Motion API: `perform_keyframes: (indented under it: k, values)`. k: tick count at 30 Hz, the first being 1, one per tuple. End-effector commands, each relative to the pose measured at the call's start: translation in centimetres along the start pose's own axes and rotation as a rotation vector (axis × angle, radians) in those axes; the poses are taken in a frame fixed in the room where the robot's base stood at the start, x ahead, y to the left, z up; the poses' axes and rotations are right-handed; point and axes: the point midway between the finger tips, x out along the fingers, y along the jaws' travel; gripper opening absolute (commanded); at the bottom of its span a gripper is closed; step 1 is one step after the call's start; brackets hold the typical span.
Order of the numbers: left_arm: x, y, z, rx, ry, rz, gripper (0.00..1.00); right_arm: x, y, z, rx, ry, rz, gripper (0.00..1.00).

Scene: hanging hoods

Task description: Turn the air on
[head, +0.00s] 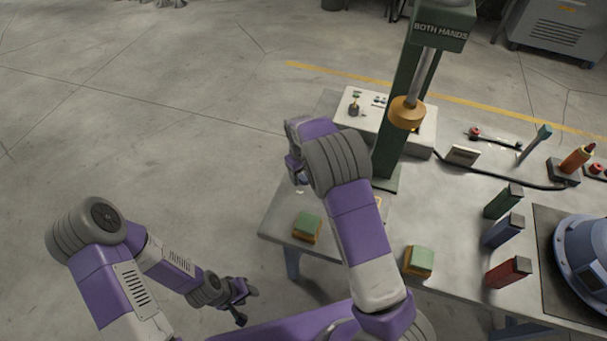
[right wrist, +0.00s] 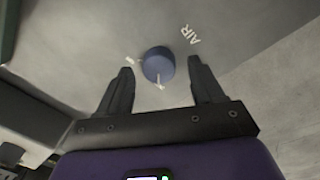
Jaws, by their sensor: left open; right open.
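A round blue knob (right wrist: 158,65) is in the right wrist view, on a grey surface next to the printed word AIR (right wrist: 190,34). It has a pale pointer line towards its lower edge, and a small white mark lies at its upper left. My right gripper (right wrist: 162,82) is open, its two fingers on either side of the knob with gaps to both; I cannot tell how high above it they are. In the head view my right gripper (head: 296,168) is over the table's left edge, partly hidden by its own wrist. My left gripper (head: 240,298) is open and empty, low left of the table.
The grey table (head: 340,215) carries a green press column (head: 397,130) marked BOTH HANDS, close right of my right wrist. A white box (head: 360,118) stands behind. Green-topped blocks (head: 307,226) (head: 418,260) lie near the front edge. The floor at left is clear.

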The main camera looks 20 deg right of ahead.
Motion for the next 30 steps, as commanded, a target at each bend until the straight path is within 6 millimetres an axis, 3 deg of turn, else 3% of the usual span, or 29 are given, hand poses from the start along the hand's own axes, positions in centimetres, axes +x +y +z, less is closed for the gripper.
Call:
perform_keyframes:
  k: [11,22,30]
  values:
    - [0.14,-0.04,-0.03,0.000,0.001,0.000,0.43,0.92,0.01,-0.02,0.000,0.001,0.000,0.67]
    - [0.15,-0.04,-0.03,0.000,0.000,0.000,0.43,0.89,0.02,-0.02,0.000,0.001,0.000,0.13]
    - [0.00,0.01,-0.02,0.000,0.000,0.000,0.43,0.84,0.04,-0.03,0.023,0.000,0.001,0.11]
